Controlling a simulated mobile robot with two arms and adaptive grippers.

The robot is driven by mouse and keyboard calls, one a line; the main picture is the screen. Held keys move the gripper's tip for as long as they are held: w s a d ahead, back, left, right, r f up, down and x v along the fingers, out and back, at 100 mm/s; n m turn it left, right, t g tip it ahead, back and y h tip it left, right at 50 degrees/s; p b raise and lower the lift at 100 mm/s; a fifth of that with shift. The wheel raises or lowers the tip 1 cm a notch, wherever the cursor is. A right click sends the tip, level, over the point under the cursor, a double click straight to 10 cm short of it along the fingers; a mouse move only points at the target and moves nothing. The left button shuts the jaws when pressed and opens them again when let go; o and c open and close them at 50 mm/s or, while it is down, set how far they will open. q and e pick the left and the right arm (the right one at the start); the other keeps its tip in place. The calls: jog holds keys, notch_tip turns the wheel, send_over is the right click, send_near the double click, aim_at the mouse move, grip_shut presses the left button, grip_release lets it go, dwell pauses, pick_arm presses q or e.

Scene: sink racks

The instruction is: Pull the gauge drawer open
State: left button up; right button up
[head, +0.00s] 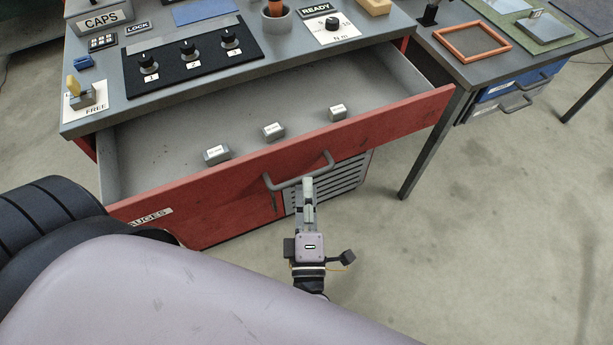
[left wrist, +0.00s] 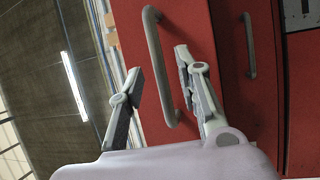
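The gauge drawer (head: 285,165) has a red front with a partly hidden label ending in "UGES", and it stands well out from the bench. Its grey inside shows, with several small labelled grey blocks in a row. A grey bar handle (head: 298,181) is on its front; in the left wrist view the handle (left wrist: 160,70) shows between and beyond the two fingers. My left gripper (head: 308,185) is at the handle from the front. In the left wrist view the left gripper (left wrist: 158,70) has its fingers apart, not clamped on the bar. My right gripper is not in view.
The bench top (head: 290,62) above carries a black knob panel (head: 195,55), a CAPS sign (head: 101,19) and a READY sign (head: 315,9). A second table (head: 455,68) with an orange frame (head: 471,41) stands at right. Floor (head: 480,220) at front right is clear.

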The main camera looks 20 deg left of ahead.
pick_arm(q)
jog(key=shift+v, duration=1.9)
jog(key=d+f+m+g+h, duration=0.1)
jog(key=d+f+m+h, duration=0.2)
jog(key=f+m+h, duration=0.45)
jog(key=d+f+m+g+h, duration=0.1)
jog(key=d+f+m+h, duration=0.3)
jog(key=f, duration=0.6)
jog(key=s+a+f+m+g, duration=0.2)
jog(key=s+f+m+g, duration=0.15)
jog(key=f, duration=0.55)
jog(key=s+a+f+m+g, duration=0.25)
jog(key=f+m, duration=0.25)
jog(key=f, duration=0.4)
jog(key=s+a+f+m+g+y, duration=0.1)
jog(key=s+a+f+g, duration=0.3)
jog(key=s, duration=0.5)
jog(key=s+a+f+m+g+y, duration=0.1)
jog(key=s+a+f+m+g, duration=0.3)
jog(key=s+a+f, duration=0.4)
jog(key=shift+s+a+f+g, duration=0.35)
jog(key=shift+s+a+g, duration=0.1)
jog(key=shift+s, duration=0.4)
jog(key=shift+y, duration=0.25)
